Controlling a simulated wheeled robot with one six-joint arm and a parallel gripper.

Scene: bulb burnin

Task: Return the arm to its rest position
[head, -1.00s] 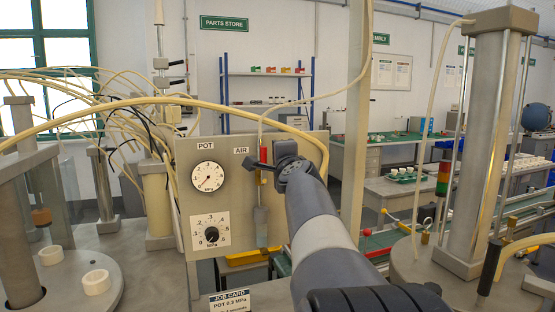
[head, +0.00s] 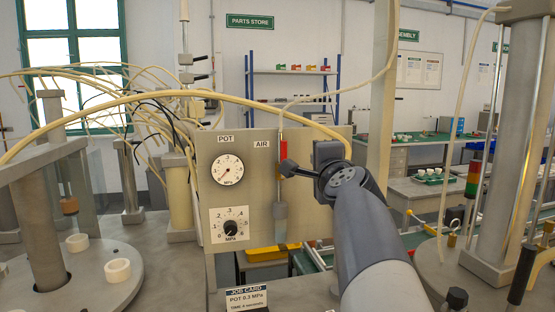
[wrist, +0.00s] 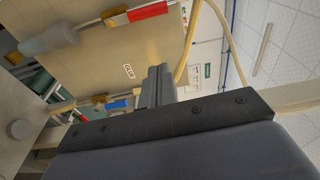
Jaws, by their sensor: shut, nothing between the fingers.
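My gripper (head: 288,168) is in front of the upright panel (head: 207,258), near the red handle (head: 283,152) under the AIR label. From the head view I cannot tell whether it touches the handle. In the wrist view its fingers (wrist: 157,86) are together and hold nothing. That view is tilted and shows the panel (wrist: 100,70) beside the fingers, with a red handle (wrist: 148,11) at the top and a blue one (wrist: 117,103) lower down. My arm reaches up from the bottom of the head view.
The panel carries a POT gauge (head: 226,168) and a black knob (head: 231,228). A job card (head: 246,298) stands below. A pale hose (head: 200,95) arches over the panel. A pale post (head: 382,110) and a signal light (head: 472,180) stand to the right. White rings (head: 117,271) lie on the left turntable.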

